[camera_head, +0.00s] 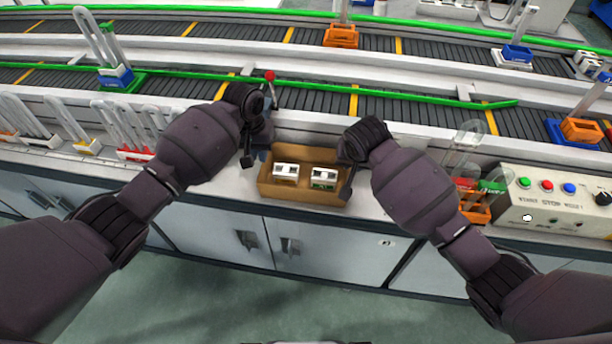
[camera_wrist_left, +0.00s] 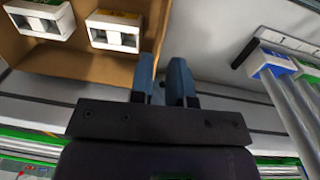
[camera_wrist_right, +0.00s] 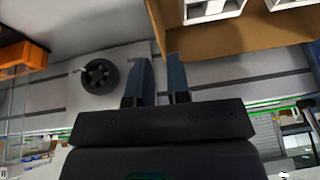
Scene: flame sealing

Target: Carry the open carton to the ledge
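The open carton (camera_head: 300,199) is a brown box without a lid, at the front edge of the grey counter. Two white blocks stand in it, a left one (camera_head: 286,172) and a right one (camera_head: 323,178) with a green base. My left gripper (camera_wrist_left: 164,72) is at one side wall of the carton, its fingers slightly apart with the wall between them. My right gripper (camera_wrist_right: 162,72) is likewise at the opposite wall. Both look closed on the cardboard. I cannot tell whether the carton rests or hangs slightly raised. The ledge (camera_head: 405,140) appears to be the grey strip by the conveyor.
Behind runs a conveyor (camera_head: 310,99) with green rails. A control box (camera_head: 555,205) with coloured buttons and orange bins (camera_head: 475,208) stand at the right. A row of coloured holders (camera_head: 133,154) with tall clear bags stands at the left. Cabinets (camera_head: 320,250) lie below.

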